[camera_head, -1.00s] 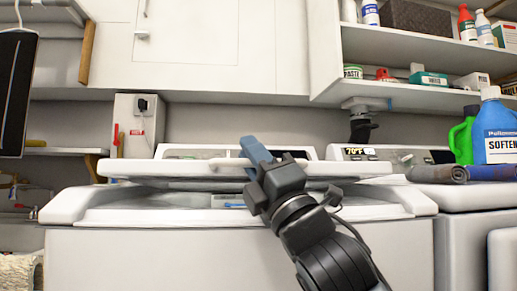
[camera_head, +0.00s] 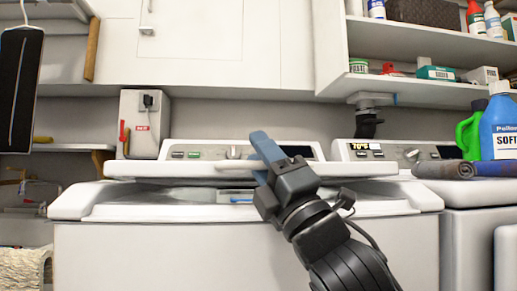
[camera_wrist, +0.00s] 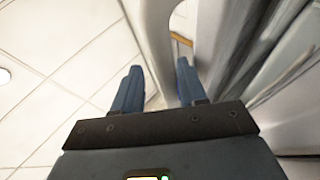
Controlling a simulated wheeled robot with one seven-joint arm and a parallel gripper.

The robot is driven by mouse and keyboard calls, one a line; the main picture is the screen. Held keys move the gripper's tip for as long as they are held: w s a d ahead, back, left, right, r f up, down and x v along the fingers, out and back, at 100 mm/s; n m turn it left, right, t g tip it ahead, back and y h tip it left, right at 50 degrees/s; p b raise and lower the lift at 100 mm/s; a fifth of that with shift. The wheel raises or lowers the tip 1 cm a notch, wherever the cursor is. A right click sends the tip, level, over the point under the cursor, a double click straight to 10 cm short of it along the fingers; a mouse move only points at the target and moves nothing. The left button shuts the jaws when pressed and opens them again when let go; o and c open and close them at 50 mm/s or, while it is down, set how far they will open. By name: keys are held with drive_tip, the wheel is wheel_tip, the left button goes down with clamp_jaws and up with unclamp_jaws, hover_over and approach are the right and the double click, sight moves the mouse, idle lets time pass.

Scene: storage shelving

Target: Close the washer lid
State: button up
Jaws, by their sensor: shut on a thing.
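The white washer (camera_head: 240,260) stands in front of me with its control panel (camera_head: 205,152) at the back. Its white lid (camera_head: 165,170) is tilted low, with its front edge raised above the washer top and a narrow gap beneath. My gripper (camera_head: 264,148) is at the lid's front edge, right of its middle. Its blue fingers are shut on the lid, one showing above it. In the wrist view, the fingers (camera_wrist: 158,88) stand apart with the pale lid (camera_wrist: 150,35) between them; the contact itself is hard to see.
A second white machine (camera_head: 485,235) stands at the right. On it are a blue softener bottle (camera_head: 500,128), a green jug (camera_head: 468,135) and dark rolls (camera_head: 447,169). Shelves (camera_head: 430,85) with bottles and boxes hang above right. A white box (camera_head: 143,125) stands behind the washer.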

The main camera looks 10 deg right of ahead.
drive_tip(key=v, duration=0.6)
drive_tip(key=shift+s+d+p, duration=0.2)
drive_tip(key=shift+s+p, duration=0.05)
drive_tip(key=shift+p, duration=0.1)
drive_tip(key=shift+r, duration=0.1)
drive_tip(key=s+d+f+b, duration=0.1)
drive_tip(key=s+d+f, duration=0.1)
drive_tip(key=f, duration=0.6)
drive_tip(key=shift+d+b, duration=0.3)
drive_tip(key=shift+d, duration=0.4)
drive_tip(key=shift+s, duration=0.15)
idle(0.3)
